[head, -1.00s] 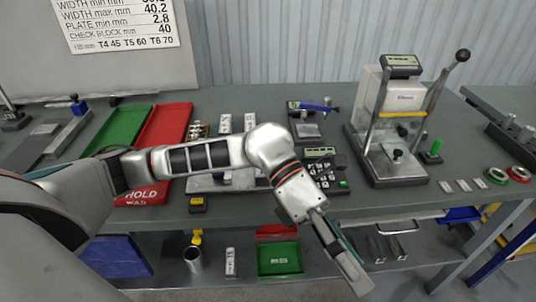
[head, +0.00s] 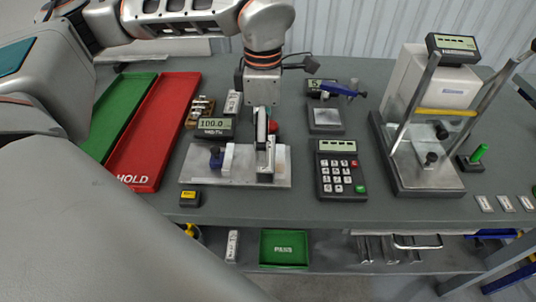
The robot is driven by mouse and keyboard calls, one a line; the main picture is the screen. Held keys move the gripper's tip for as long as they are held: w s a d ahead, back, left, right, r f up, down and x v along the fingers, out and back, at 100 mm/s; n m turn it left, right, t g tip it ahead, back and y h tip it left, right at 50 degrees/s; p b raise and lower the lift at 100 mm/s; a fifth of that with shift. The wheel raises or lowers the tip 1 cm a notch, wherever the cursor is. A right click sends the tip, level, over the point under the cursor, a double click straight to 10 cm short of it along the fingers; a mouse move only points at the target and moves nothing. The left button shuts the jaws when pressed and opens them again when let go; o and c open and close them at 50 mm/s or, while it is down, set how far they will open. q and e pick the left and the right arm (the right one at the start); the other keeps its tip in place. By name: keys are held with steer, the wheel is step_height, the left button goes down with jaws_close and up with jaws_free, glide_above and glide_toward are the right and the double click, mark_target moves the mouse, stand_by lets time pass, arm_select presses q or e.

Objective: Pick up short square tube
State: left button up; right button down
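I cannot tell for certain which piece is the short square tube. A pale labelled block (head: 232,103) lies behind the gauge display, and a similar one (head: 232,246) lies on the lower shelf. My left gripper (head: 266,165) points down over the right part of the metal gauge fixture (head: 200,173), close to a white block (head: 281,158). It is seen nearly edge-on, so its opening and any contact are unclear. The fixture also carries a white upright block (head: 228,157) and a blue knob. My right gripper is not in view.
A green tray (head: 118,97) and a red HOLD tray (head: 155,130) lie left. A display reading 100.0 (head: 216,127) stands behind the fixture. A keypad (head: 340,170) and a tall lever press (head: 425,190) stand right. A green PASS bin (head: 284,250) sits below.

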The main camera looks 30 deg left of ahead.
arm_select(q)
steer(key=f, duration=0.6)
steer(key=shift+w+d, duration=0.1)
steer(key=shift+d, duration=0.1)
steer(key=c, duration=1.3)
step_height(320, 180, up, 20)
steer(key=p, duration=0.1)
